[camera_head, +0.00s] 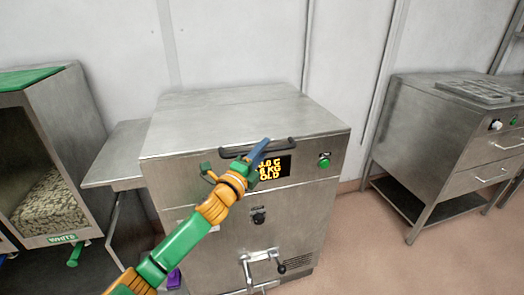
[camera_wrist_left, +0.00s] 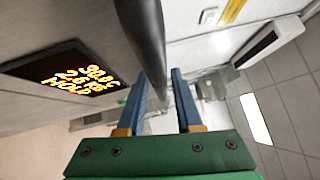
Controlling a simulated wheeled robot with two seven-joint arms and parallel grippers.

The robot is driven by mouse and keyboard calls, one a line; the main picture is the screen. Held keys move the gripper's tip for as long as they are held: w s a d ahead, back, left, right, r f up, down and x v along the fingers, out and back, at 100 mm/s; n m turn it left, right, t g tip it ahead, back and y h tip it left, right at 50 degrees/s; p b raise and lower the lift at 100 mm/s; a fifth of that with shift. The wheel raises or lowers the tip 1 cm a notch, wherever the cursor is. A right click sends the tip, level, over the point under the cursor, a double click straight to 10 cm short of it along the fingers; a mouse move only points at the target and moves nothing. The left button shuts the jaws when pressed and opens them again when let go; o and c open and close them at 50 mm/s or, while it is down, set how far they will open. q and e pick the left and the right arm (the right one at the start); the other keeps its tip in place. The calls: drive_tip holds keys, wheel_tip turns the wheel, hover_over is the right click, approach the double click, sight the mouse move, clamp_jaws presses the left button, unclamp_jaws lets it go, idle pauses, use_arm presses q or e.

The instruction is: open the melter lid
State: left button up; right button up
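The melter (camera_head: 210,240) is a steel box in the middle of the head view. Its flat lid (camera_head: 235,108) lies closed on top. A black bar handle (camera_head: 300,146) runs along the lid's front edge; it also shows large in the left wrist view (camera_wrist_left: 143,35). My left gripper (camera_head: 262,150) is at the handle, near its middle. In the left wrist view its blue fingers (camera_wrist_left: 158,85) are apart, with the bar running between them, closer to the left finger. Whether a finger touches the bar cannot be told. My right gripper is not in view.
A lit display (camera_head: 272,169) and green button (camera_head: 324,160) sit below the handle. A lever valve (camera_head: 262,268) juts from the melter's lower front. A bin of pellets (camera_head: 48,205) stands left, a steel drawer bench (camera_head: 440,135) right. The wall is close behind.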

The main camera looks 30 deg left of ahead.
use_arm(q)
clamp_jaws()
idle(1.2)
